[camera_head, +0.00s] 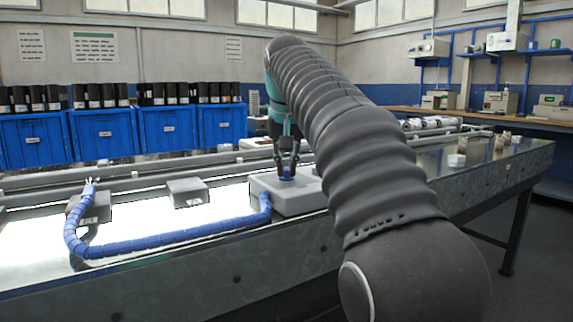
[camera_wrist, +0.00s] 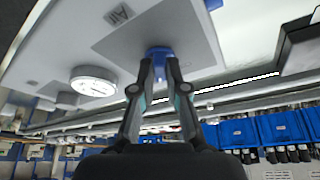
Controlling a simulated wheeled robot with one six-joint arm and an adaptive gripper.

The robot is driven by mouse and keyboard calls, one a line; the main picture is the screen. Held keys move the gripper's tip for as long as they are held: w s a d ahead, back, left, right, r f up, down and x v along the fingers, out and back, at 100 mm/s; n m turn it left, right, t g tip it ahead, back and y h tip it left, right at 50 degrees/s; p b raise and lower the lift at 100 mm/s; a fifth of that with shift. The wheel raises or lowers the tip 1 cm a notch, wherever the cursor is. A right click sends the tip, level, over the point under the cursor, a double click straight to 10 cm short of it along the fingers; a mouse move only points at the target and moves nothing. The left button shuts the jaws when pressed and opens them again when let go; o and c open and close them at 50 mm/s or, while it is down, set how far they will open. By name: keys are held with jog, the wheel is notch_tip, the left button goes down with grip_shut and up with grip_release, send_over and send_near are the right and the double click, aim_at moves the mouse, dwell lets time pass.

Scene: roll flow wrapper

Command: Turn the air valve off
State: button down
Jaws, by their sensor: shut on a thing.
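The air valve is a small blue knob (camera_wrist: 158,52) on top of a pale grey box (camera_wrist: 195,38) labelled "AIR" in the wrist view. The knob also shows in the head view (camera_head: 286,176), on the grey box (camera_head: 300,197) on the bench. My gripper (camera_wrist: 160,65) points at the knob, and its two black fingers are closed around it. In the head view my gripper (camera_head: 287,168) reaches down onto the knob from above. The fingers hide the knob's sides, so I cannot tell which way it is turned.
A round white gauge (camera_wrist: 93,83) sits beside the knob on the box. A blue segmented hose (camera_head: 150,243) runs from the box along the bench front to a small grey block (camera_head: 92,207). Another grey block (camera_head: 187,192) lies between. Blue bins (camera_head: 103,134) stand behind.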

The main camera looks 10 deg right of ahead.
jog(key=shift+r+n+p, duration=0.1)
jog(key=shift+n+p, duration=0.2)
jog(key=shift+p, duration=0.05)
jog(key=shift+d+r+n+y+p, duration=0.15)
jog(key=shift+n+y+p, duration=0.35)
jog(key=shift+n+p, duration=0.4)
jog(key=n+y+p, duration=0.1)
jog(key=n+p, duration=0.2)
jog(key=shift+d+n, duration=0.1)
jog(key=shift+n, duration=0.2)
jog(key=n+y+p, duration=0.1)
jog(key=n+p, duration=0.1)
jog(key=shift+w+n, duration=0.1)
jog(key=shift+n, duration=0.2)
jog(key=shift+d+n+g+y+p, duration=0.1)
jog(key=shift+n+g+y+p, duration=0.6)
jog(key=shift+n+p, duration=0.85)
jog(key=shift+f+n, duration=0.2)
jog(key=shift+n, duration=0.05)
jog(key=c, duration=1.2)
grip_release()
